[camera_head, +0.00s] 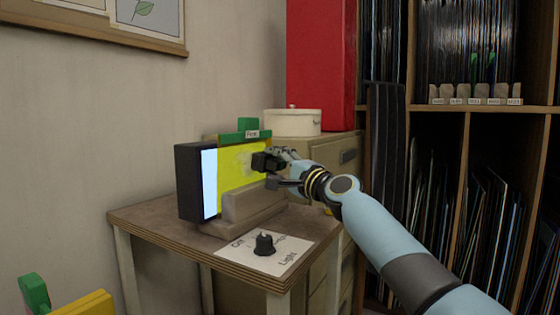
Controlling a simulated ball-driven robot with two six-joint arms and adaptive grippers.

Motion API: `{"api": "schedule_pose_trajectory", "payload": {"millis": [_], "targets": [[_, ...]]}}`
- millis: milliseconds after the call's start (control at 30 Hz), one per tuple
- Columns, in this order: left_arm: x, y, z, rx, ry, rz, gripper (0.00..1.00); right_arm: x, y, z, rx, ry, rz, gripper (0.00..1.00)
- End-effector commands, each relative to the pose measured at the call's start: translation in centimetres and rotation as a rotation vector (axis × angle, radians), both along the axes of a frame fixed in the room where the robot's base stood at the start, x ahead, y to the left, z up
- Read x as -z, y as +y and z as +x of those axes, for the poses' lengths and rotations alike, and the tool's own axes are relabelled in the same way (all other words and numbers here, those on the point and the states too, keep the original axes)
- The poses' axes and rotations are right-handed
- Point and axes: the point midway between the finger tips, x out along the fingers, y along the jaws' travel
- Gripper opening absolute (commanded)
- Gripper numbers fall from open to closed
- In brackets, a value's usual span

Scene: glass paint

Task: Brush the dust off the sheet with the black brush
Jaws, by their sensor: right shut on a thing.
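The yellow sheet (229,178) stands upright on the small table, in front of a black box with a lit white face (209,184). A greyish dusty patch (243,158) shows on its upper right part. My right gripper (278,165) is at the sheet's right side, shut on the black brush (262,162). The brush is at the sheet's face beside the grey patch; I cannot tell whether it touches. The gripper and brush hide part of the sheet's right edge. My left gripper is not in view.
A beige block (254,200) stands before the sheet's lower part. A white card (265,252) with a black knob (264,244) lies on the table (150,216). A lidded white pot (293,122) stands behind on a cabinet. Shelves (466,120) fill the right.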

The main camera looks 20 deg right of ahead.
Motion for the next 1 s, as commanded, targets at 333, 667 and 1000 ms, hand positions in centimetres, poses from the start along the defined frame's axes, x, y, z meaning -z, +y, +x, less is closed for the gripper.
{"api": "schedule_pose_trajectory", "payload": {"millis": [333, 667, 1000], "targets": [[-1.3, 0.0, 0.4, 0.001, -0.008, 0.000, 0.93, -0.1, 1.8, -1.2, 0.000, -0.001, 0.000, 0.03], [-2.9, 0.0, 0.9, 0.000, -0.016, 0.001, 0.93, -0.3, 4.2, -2.9, -0.001, -0.001, 0.001, 0.03], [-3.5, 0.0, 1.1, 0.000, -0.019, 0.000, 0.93, -0.2, 5.5, -3.8, 0.000, -0.001, 0.001, 0.03]]}}
